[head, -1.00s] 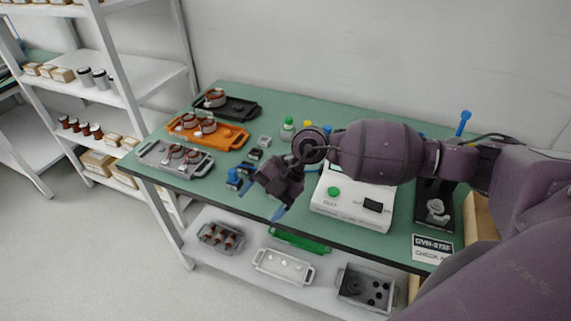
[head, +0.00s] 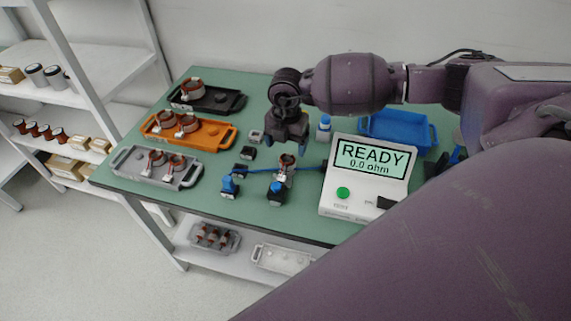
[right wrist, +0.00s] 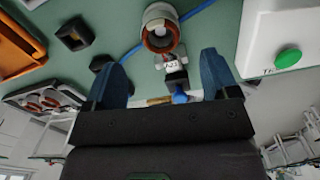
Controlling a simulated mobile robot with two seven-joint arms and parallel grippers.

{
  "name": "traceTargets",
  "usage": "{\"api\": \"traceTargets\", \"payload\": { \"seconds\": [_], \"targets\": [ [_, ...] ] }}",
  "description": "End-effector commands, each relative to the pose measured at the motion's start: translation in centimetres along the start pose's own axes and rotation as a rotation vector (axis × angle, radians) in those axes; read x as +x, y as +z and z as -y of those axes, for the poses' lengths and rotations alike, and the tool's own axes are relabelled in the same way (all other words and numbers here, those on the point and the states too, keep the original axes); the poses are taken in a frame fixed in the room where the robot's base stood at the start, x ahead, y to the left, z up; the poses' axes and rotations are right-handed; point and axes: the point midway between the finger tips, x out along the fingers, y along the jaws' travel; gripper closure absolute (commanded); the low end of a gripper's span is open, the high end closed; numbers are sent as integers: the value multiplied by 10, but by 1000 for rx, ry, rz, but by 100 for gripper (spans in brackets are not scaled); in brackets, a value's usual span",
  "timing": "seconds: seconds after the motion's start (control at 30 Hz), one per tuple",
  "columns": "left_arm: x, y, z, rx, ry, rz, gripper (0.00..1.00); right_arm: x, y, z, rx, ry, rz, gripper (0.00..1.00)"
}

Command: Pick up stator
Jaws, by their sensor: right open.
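A copper-and-white stator (head: 286,163) stands on the table beside the white tester (head: 345,203), with a small tag at its base. It also shows in the right wrist view (right wrist: 161,28), ahead of and between the fingers. My right gripper (head: 287,143) is open and empty, pointing down just above and behind this stator. Its two blue fingers also show in the right wrist view (right wrist: 164,75), apart from the stator. More stators sit on the black tray (head: 232,102), the orange tray (head: 211,143) and the grey tray (head: 134,171). My left gripper is not in view.
The tester screen (head: 371,161) reads READY 0.0 ohm. Blue-topped clamps (head: 276,193) (head: 229,186) and a blue cable lie close to the stator. A blue tray (head: 399,130) stands behind the tester. Small black blocks (head: 248,153) lie left of the gripper.

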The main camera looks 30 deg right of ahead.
Motion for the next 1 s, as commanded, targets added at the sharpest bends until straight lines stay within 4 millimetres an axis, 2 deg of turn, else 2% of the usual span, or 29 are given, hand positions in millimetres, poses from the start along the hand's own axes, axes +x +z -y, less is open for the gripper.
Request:
{"api": "traceTargets", "payload": {
  "seconds": [0.03, 0.27, 0.6, 0.87, 1.0],
  "targets": [
    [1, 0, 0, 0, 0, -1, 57, 7, 0, 0, 1, -1, -1, 20],
    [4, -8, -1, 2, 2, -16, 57, 20, 0, 1, 1, 1, -1, 20],
    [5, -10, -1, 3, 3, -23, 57, 62, -1, 3, -1, 2, -3, 20],
    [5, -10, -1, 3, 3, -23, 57, 64, -1, 3, -1, 3, -2, 20],
    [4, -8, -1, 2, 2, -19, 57, 64, -1, 2, -1, 3, -2, 41]
  ]
}}
